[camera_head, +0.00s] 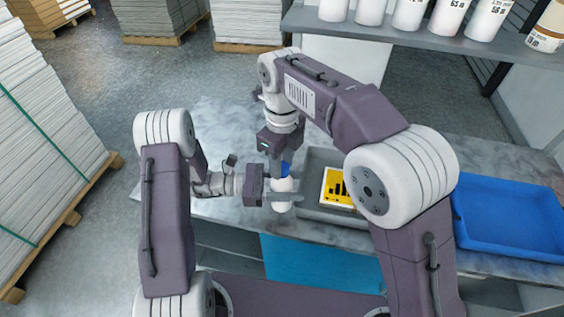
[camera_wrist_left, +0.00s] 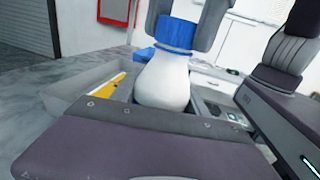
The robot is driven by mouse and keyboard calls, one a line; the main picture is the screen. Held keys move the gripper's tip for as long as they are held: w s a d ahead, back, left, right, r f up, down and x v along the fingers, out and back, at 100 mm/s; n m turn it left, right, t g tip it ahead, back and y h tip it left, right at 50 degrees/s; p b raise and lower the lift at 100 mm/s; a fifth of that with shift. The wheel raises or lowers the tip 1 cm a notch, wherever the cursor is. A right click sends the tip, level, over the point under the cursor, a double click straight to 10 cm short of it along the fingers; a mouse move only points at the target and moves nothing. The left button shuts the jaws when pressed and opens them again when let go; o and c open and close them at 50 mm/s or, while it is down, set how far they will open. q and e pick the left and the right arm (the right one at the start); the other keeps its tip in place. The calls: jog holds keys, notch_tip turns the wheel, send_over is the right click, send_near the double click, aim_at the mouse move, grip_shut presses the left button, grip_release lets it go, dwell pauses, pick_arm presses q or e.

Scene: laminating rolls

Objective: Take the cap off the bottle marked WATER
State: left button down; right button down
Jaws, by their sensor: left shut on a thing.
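A white bottle (camera_head: 282,194) with a blue cap (camera_head: 285,168) stands upright between the fingers of my left gripper (camera_head: 283,197), which is shut on its body. In the left wrist view the bottle (camera_wrist_left: 163,82) shows a plain rounded white side, and no WATER marking is readable. The blue cap (camera_wrist_left: 175,34) is on top of it. My right gripper (camera_wrist_left: 187,20) comes down from above, with its grey fingers on either side of the cap. Whether they touch or squeeze the cap cannot be told.
A grey tray (camera_head: 318,158) with a yellow and black marked item (camera_head: 337,187) lies just right of the bottle. A blue tray (camera_head: 510,215) is on the bench at the right. A shelf (camera_head: 425,37) with several white bottles runs along the back. Bare bench (camera_head: 215,125) lies at the left.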

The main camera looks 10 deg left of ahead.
jog(key=n, duration=0.8)
jog(key=shift+w, duration=0.1)
jog(key=n, duration=0.6)
jog(key=shift+n, duration=0.4)
jog(key=n, duration=0.6)
jog(key=shift+r, duration=0.1)
jog(key=n, duration=0.6)
jog(key=shift+n, duration=0.3)
jog(key=n, duration=0.6)
jog(key=shift+a, duration=0.1)
jog(key=n, duration=0.6)
jog(key=shift+n, duration=0.3)
jog(key=n, duration=1.4)
jog(key=shift+r, duration=0.1)
jog(key=shift+r, duration=0.15)
